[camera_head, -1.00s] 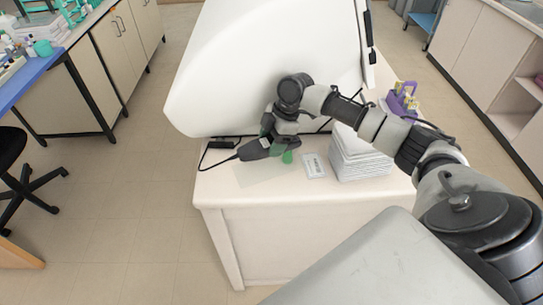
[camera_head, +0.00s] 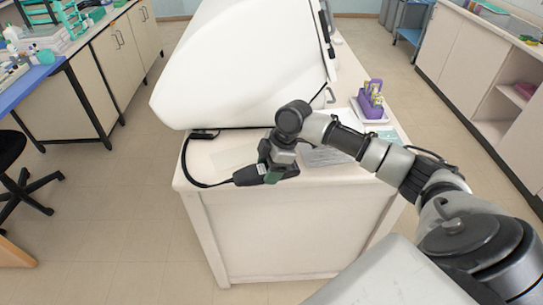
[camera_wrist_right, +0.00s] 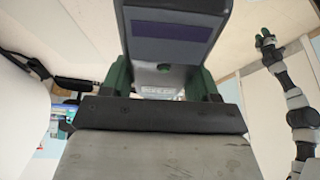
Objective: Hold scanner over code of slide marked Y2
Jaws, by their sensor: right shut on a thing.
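My right gripper (camera_head: 272,172) is shut on the dark handheld scanner (camera_head: 247,176) near the front edge of the white table. A black cable runs from the scanner back to the left. In the right wrist view the scanner (camera_wrist_right: 170,88) sits between the green-padded fingers, with a dark purple window above. A purple rack (camera_head: 370,106) with yellowish-topped items stands on a white tray at the table's right. No Y2 mark or code can be read. In the right wrist view, what appears to be my left gripper (camera_wrist_right: 265,40) is far off and too small to judge.
A large white machine (camera_head: 240,65) fills the back of the table (camera_head: 205,172). A pale sheet or stack (camera_head: 325,157) lies right of the gripper, partly hidden by my arm. Bare tabletop shows left of the gripper.

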